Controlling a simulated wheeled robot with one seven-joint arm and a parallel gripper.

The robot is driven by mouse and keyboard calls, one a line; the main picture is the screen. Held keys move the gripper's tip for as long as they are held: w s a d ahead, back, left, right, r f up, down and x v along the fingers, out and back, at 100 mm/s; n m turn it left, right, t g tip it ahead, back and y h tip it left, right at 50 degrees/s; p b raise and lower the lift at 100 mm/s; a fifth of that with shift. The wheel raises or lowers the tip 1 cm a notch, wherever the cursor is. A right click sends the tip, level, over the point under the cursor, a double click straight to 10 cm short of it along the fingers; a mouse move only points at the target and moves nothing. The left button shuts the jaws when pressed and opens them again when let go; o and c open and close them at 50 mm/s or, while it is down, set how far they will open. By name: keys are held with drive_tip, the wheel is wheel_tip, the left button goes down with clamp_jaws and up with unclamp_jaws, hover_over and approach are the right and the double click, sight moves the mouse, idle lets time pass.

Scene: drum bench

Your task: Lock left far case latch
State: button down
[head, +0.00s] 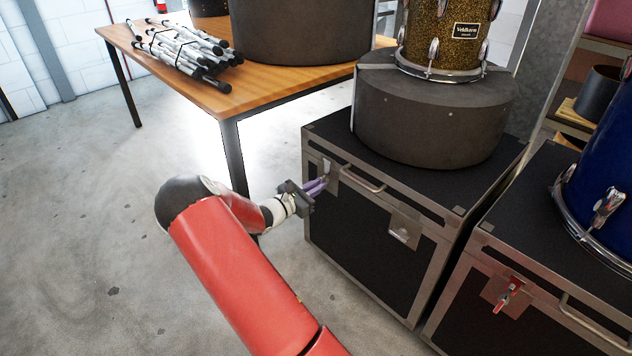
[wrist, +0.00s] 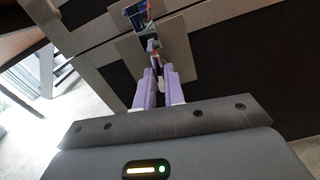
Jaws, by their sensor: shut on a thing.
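A black flight case (head: 370,255) with metal edging stands on the floor right of centre. Its left latch (head: 328,167) is on a metal plate near the front's upper left corner. My gripper (head: 320,185) reaches this latch from the left. In the wrist view, my gripper's purple fingers (wrist: 158,75) are closed on the small lever of the latch (wrist: 152,45), against its plate (wrist: 180,55). The fingertips partly hide the lever, so I cannot tell whether it is locked. A second latch (head: 404,229) sits further right on the same case.
A carry handle (head: 362,179) is just right of the left latch. A dark round drum case (head: 430,120) with a gold drum (head: 445,35) stands on top. A second case (head: 480,315) with a red-handled latch (head: 508,295) is at the right. A wooden table (head: 265,90) stands behind; floor to the left is clear.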

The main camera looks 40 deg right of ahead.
drive_tip(key=shift+n+p, duration=0.6)
drive_tip(key=shift+n, duration=0.5)
drive_tip(key=c, duration=1.5)
unclamp_jaws()
drive_tip(key=shift+a, duration=0.15)
drive_tip(key=a, duration=0.7)
drive_tip(key=shift+s+a, duration=0.3)
drive_tip(key=shift+s, duration=0.05)
